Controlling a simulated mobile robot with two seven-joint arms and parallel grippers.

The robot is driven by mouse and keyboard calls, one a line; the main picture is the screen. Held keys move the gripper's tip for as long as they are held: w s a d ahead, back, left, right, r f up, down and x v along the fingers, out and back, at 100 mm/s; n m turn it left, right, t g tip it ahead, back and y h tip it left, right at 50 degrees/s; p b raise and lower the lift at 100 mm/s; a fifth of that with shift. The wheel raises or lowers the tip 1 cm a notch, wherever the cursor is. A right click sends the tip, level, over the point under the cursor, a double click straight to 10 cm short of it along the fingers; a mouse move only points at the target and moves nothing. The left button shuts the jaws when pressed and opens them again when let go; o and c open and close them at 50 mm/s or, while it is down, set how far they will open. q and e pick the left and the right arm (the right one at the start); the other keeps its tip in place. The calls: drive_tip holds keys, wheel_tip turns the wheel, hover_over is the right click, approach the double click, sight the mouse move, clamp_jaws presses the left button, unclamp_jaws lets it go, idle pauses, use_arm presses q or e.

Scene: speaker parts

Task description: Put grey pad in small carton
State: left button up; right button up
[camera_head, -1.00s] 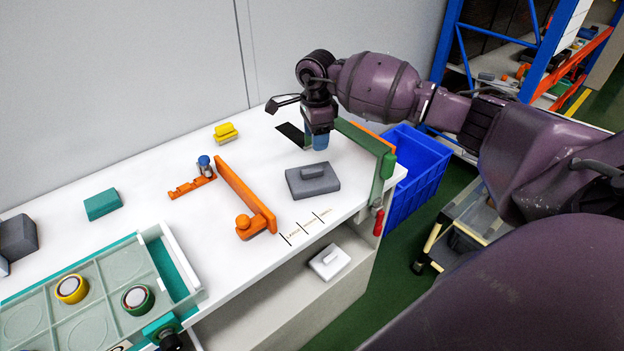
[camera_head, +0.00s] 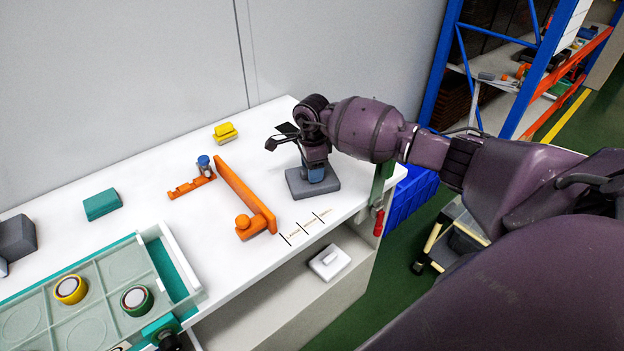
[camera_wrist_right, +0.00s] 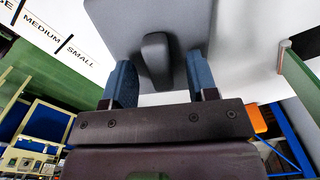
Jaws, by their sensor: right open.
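A grey pad (camera_head: 326,187), a flat block with a raised grip, lies on the white table near its right end. My right gripper (camera_head: 313,172) is over the pad and hides much of it. In the right wrist view the open blue-grey fingers (camera_wrist_right: 161,78) stand on either side of the pad's dark grip (camera_wrist_right: 156,58). I cannot tell whether they touch it. No small carton can be made out in these frames. My left gripper is not in view.
An orange bar (camera_head: 243,190) stands left of the pad. Size marks (camera_wrist_right: 60,38) are printed on the table. A green upright with a red-handled clamp (camera_head: 378,222) is at the right edge. A white pad (camera_head: 329,262) lies on the lower shelf. A blue bin (camera_head: 412,200) stands right.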

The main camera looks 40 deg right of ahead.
clamp_jaws()
drive_tip(key=shift+r, duration=0.15)
